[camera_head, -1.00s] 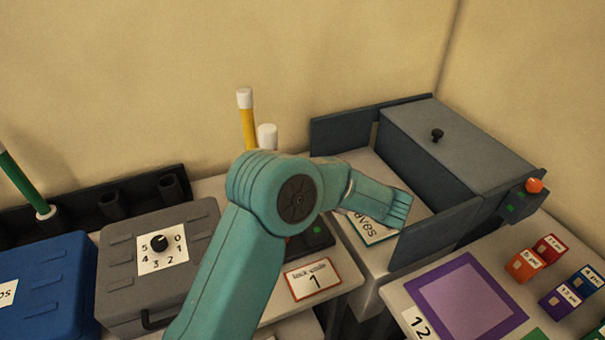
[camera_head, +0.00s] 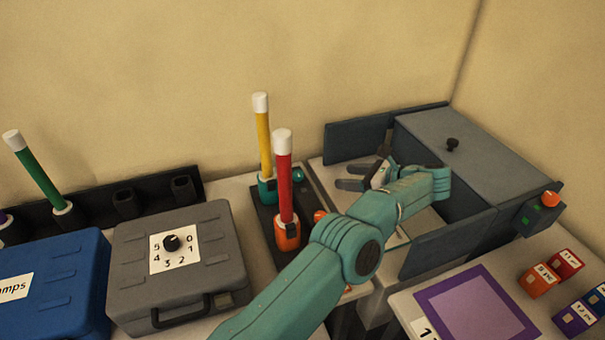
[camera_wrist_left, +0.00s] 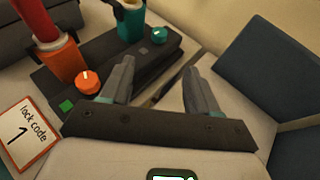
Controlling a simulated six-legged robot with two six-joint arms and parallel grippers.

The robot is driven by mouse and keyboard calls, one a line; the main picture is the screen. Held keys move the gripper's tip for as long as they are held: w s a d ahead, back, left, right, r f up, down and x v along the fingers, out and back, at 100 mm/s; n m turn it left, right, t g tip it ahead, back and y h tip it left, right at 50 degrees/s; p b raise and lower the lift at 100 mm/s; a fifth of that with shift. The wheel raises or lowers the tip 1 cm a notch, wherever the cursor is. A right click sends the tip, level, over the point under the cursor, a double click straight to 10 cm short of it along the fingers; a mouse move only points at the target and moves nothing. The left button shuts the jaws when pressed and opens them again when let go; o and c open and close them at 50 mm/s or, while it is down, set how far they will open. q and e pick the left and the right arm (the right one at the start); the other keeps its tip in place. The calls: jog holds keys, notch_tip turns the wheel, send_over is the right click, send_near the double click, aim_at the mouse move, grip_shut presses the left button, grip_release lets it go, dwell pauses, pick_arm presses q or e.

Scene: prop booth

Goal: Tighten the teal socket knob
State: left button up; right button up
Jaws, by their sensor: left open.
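The teal socket (camera_head: 267,188) holds a yellow stick (camera_head: 263,140) upright on a dark base. The teal knob (camera_head: 298,174) sits on the base just right of that socket. In the left wrist view the teal socket (camera_wrist_left: 130,22) is at the top, and the teal knob (camera_wrist_left: 159,36), with a pale mark, lies beyond my fingertips. My left gripper (camera_head: 345,177) is open and empty, to the right of the teal knob and apart from it. Its spread fingers also show in the left wrist view (camera_wrist_left: 157,70). My right gripper is not in view.
An orange socket (camera_head: 287,233) with a red stick (camera_head: 284,175) and an orange knob (camera_head: 320,216) stand nearer on the same base. A grey machine (camera_head: 470,150) with upright panels is on the right. A grey case (camera_head: 130,265) with a dial is on the left.

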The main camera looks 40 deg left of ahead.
aim_at(298, 173)
pick_arm(q)
jog(key=p+x, duration=0.3)
jog(key=x, duration=1.3)
jog(key=shift+s+a+r, duration=0.1)
jog(key=shift+s, duration=0.05)
jog(key=c, duration=1)
jog(key=shift+c, duration=0.2)
